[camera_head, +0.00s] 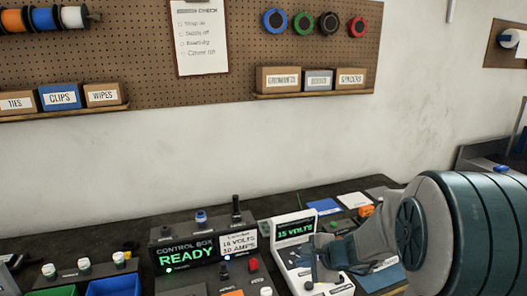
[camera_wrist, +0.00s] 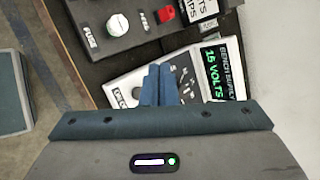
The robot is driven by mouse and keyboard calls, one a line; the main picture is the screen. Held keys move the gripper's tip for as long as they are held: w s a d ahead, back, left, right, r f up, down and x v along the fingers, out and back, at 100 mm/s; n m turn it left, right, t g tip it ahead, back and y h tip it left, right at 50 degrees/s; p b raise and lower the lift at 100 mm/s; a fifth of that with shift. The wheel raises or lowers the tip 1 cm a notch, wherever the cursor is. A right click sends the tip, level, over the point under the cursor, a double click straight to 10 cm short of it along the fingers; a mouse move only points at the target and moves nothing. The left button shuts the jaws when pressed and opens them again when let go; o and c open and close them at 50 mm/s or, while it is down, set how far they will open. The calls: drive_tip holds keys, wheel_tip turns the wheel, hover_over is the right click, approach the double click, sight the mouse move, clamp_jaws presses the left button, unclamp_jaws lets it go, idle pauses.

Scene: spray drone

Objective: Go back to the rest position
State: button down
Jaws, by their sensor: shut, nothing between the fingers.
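My gripper (camera_head: 318,262) reaches in from the right in the head view, in front of and over the white bench supply (camera_head: 291,230). In the wrist view its two fingers (camera_wrist: 160,82) are together and hold nothing. The bench supply also shows in the wrist view (camera_wrist: 128,88), under and beyond the fingers, with a green "15 VOLTS" display. My gripper hides part of its panel. I cannot tell whether the fingertips touch it. The dark control box (camera_head: 190,256) stands left of the supply, and its display reads "READY" in green.
A pegboard (camera_head: 140,60) with labelled boxes is on the wall. Open air lies above the bench.

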drive_tip(key=s+a+r+n+g+h, duration=0.1)
drive_tip(key=s+r+n+g, duration=0.15)
drive_tip(key=s+n, duration=0.45)
drive_tip(key=s+a+r+n+g+h, duration=0.1)
drive_tip(key=s+r+n, duration=0.35)
drive_tip(key=s, duration=0.55)
drive_tip(key=s+d+r+n+h, duration=0.1)
drive_tip(key=s+d+n+h, duration=0.3)
drive_tip(key=s+d, duration=0.1)
drive_tip(key=shift+s+d+n, duration=0.25)
drive_tip(key=shift+s+n, duration=0.1)
drive_tip(key=shift+s, duration=0.05)
